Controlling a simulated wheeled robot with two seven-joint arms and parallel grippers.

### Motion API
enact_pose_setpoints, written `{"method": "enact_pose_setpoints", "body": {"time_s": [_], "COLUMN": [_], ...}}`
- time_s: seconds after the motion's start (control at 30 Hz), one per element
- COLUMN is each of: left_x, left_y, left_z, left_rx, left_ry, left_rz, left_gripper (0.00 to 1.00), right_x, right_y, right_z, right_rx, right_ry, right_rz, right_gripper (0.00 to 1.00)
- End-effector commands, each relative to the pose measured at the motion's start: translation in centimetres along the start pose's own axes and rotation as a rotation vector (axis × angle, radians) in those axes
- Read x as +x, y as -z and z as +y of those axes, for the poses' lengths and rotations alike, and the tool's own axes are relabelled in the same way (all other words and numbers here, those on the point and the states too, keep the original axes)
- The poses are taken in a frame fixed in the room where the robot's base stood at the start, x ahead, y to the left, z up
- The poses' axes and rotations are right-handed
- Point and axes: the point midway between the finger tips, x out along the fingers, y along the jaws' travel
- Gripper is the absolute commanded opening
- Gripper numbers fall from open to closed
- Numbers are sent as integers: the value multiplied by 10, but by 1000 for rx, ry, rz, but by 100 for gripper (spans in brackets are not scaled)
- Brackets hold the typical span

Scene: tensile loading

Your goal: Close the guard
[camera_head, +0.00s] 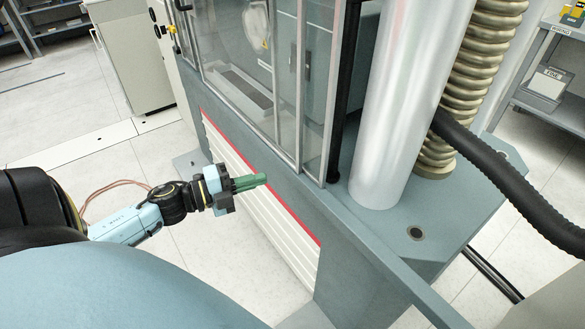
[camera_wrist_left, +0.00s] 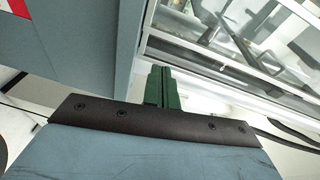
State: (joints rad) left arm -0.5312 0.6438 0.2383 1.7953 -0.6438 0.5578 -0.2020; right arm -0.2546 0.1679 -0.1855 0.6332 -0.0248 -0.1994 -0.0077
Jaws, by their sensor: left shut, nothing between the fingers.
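The guard (camera_head: 285,75) is a set of clear panels in grey metal frames on the front of the testing machine, in the upper middle of the head view. Its framed panes also show at the upper right of the left wrist view (camera_wrist_left: 225,66). Whether it is fully closed I cannot tell. My left gripper (camera_head: 264,179) has green fingers and is shut and empty. It is in front of the machine's base, below the guard's lower edge and apart from it in the head view. The green fingers also show in the left wrist view (camera_wrist_left: 163,70). My right gripper is not in view.
A silver column (camera_head: 410,100), a ribbed bellows (camera_head: 480,85) and a black hose (camera_head: 510,190) stand right of the guard. A white slatted panel with a red edge (camera_head: 265,215) is on the machine's front. A cabinet (camera_head: 132,55) stands at the upper left. Floor at left is clear.

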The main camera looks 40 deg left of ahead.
Motion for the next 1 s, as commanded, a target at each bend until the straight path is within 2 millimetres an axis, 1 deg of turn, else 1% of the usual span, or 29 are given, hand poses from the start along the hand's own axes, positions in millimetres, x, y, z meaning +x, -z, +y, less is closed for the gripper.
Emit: {"method": "enact_pose_setpoints", "body": {"time_s": [0.03, 0.13, 0.2, 0.3, 0.37, 0.47, 0.7, 0.83, 0.87, 0.9, 1.0], "left_x": [4, 7, 10, 20, 28, 46, 89, 109, 107, 104, 101], "left_y": [10, 23, 27, 29, 30, 32, 37, 40, 33, 25, 13], "left_z": [-9, -24, -29, -32, -33, -34, -35, -36, -34, -34, -36], "left_rx": [46, 98, 113, 118, 119, 116, 115, 114, 114, 114, 113], "left_ry": [18, 39, 46, 49, 50, 51, 50, 50, 46, 46, 46], "left_rz": [53, 115, 133, 138, 137, 137, 134, 133, 129, 128, 130], "left_gripper": [0, 0, 0, 0, 0, 0, 0, 0, 0, 0, 0], "right_x": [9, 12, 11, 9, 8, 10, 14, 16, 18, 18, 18], "right_y": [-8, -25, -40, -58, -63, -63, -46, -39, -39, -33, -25], "right_z": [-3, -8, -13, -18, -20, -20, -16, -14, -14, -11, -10], "right_rx": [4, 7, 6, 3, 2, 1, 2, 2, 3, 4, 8], "right_ry": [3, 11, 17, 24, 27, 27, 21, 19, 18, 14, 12], "right_rz": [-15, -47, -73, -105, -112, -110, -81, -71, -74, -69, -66], "right_gripper": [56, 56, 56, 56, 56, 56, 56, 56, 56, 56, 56]}}
